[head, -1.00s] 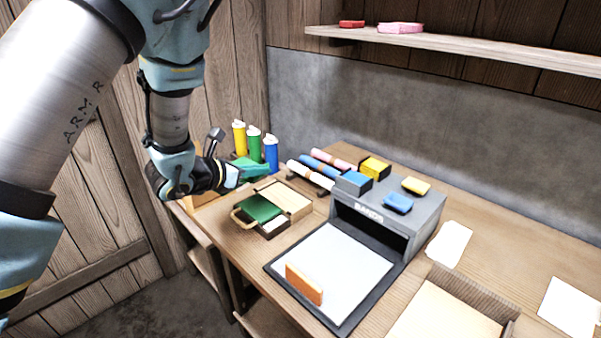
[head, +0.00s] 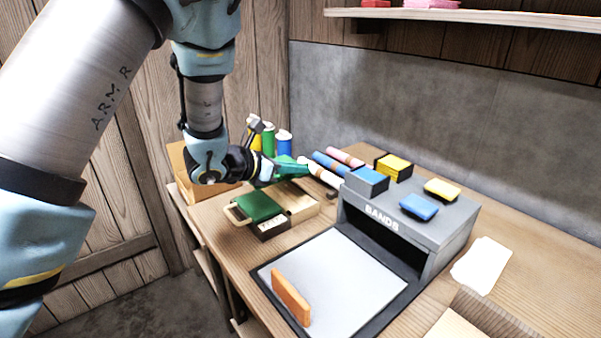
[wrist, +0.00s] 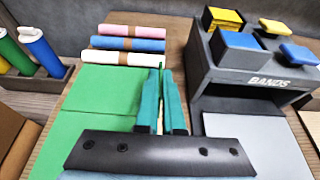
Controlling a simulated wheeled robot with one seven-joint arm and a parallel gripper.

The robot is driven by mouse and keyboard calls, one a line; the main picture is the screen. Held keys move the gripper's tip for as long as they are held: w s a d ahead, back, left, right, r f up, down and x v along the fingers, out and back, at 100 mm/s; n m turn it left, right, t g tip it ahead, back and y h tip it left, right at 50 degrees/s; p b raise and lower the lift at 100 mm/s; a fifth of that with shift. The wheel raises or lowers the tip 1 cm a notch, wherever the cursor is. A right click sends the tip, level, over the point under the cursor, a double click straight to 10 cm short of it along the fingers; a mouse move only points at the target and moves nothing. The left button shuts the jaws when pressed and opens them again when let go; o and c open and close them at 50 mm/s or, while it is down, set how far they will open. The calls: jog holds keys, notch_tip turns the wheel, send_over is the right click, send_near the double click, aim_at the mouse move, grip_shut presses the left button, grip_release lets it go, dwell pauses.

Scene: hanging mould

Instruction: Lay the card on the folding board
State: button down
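In the head view the card is seen small and nearly edge-on, hard to separate from the teal fingers. The folding board (head: 345,265), a pale panel with a dark border, lies in front of the BANDS box, apart from the card. It also shows in the wrist view (wrist: 245,135).
An orange block (head: 291,297) stands on the folding board's front left. The BANDS box (head: 430,225) rises behind it, with blue and yellow blocks on top.

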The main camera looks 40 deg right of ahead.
jog(key=shift+f+b, duration=0.9)
jog(key=shift+f, duration=1.4)
notch_tip(320, 180, down, 2)
jog(key=b, duration=0.3)
jog(key=shift+f, duration=0.15)
jog(key=shift+b, duration=0.55)
jog(key=shift+f+b, duration=0.85)
jog(key=shift+b, duration=1.05)
jog(key=c, duration=1)
grip_release()
jog(key=shift+o, duration=0.2)
jog(key=shift+a, duration=0.1)
jog(key=b+v, duration=0.2)
jog(key=v, duration=0.8)
jog(key=shift+a+r, duration=0.15)
jog(key=shift+a, duration=0.2)
